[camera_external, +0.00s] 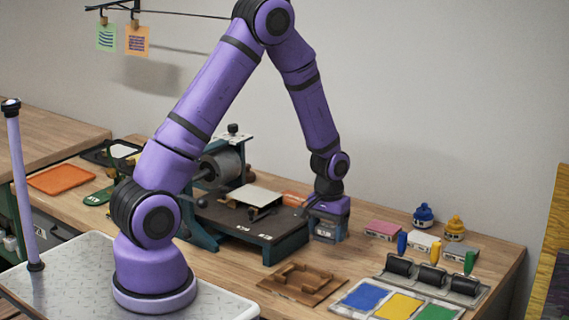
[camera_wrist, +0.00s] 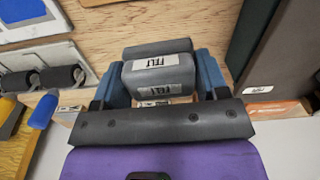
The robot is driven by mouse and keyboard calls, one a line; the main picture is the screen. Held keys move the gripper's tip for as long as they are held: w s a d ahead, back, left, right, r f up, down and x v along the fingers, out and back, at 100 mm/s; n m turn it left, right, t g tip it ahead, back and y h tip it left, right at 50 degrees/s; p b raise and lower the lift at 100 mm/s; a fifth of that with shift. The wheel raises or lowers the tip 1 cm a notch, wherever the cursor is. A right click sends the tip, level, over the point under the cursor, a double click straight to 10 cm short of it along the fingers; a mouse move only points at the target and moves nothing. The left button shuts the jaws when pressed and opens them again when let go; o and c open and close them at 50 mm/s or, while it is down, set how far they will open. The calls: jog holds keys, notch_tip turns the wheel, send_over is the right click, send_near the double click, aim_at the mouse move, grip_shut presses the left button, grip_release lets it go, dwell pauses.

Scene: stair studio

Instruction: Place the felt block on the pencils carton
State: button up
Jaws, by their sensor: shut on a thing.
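The felt block (camera_wrist: 158,76) is grey with white FELT labels on two faces. In the wrist view it sits between the blue fingers of my gripper (camera_wrist: 160,82), which is shut on it. In the external view my gripper (camera_external: 328,230) points down close to the right end of the press, low over the bench; the block is mostly hidden by the fingers there. A tan-orange carton (camera_wrist: 282,112) lies right of the gripper in the wrist view, partly cut off. I cannot read which carton is the pencils one.
The dark-bedded press (camera_external: 270,228) stands left of my gripper. A brown wooden tray (camera_external: 302,283) lies in front. Pink (camera_external: 383,229) and white (camera_external: 422,241) boxes, ink bottles (camera_external: 423,214), a roller rack (camera_external: 432,279) and a colour plate (camera_external: 398,303) are to the right.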

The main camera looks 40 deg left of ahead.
notch_tip(320, 180, up, 12)
jog(key=n, duration=0.4)
send_over(298, 199)
notch_tip(298, 199, down, 4)
notch_tip(298, 199, down, 11)
jog(key=shift+w, duration=0.1)
jog(key=o, duration=0.9)
jog(key=shift+f, duration=0.1)
jog(key=shift+o, duration=0.2)
jog(key=shift+a, duration=0.1)
notch_tip(298, 199, up, 12)
